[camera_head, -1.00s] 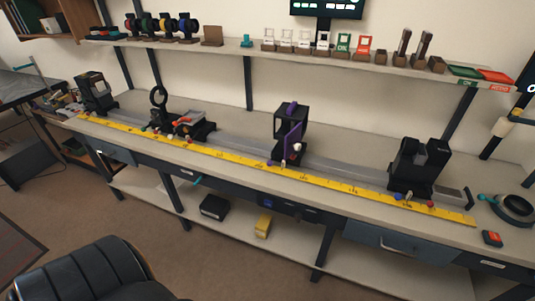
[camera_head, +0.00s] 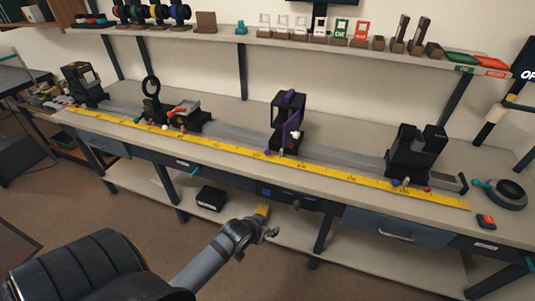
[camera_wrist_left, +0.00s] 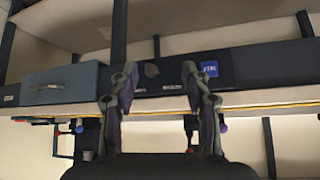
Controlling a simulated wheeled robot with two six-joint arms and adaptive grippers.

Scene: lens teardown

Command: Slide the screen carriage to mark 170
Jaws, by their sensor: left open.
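On the long bench rail stand several carriages. A tall dark frame carriage with a purple part (camera_head: 290,120) stands mid-rail. A larger black carriage (camera_head: 415,152) stands near the rail's right end. I cannot tell for sure which is the screen carriage. The yellow scale (camera_head: 330,178) runs along the front of the rail; its numbers are too small to read. My left gripper (camera_head: 257,244) is open and empty, below and in front of the bench edge, apart from every carriage. Its two spread fingers also show in the left wrist view (camera_wrist_left: 159,70). My right gripper is not in view.
A ring holder (camera_head: 152,92) and a carriage with a red part (camera_head: 184,113) stand left on the rail. Drawers (camera_head: 397,235) line the bench front. A black padded chair (camera_head: 70,268) is at the lower left. A shelf with small parts (camera_head: 220,34) runs behind.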

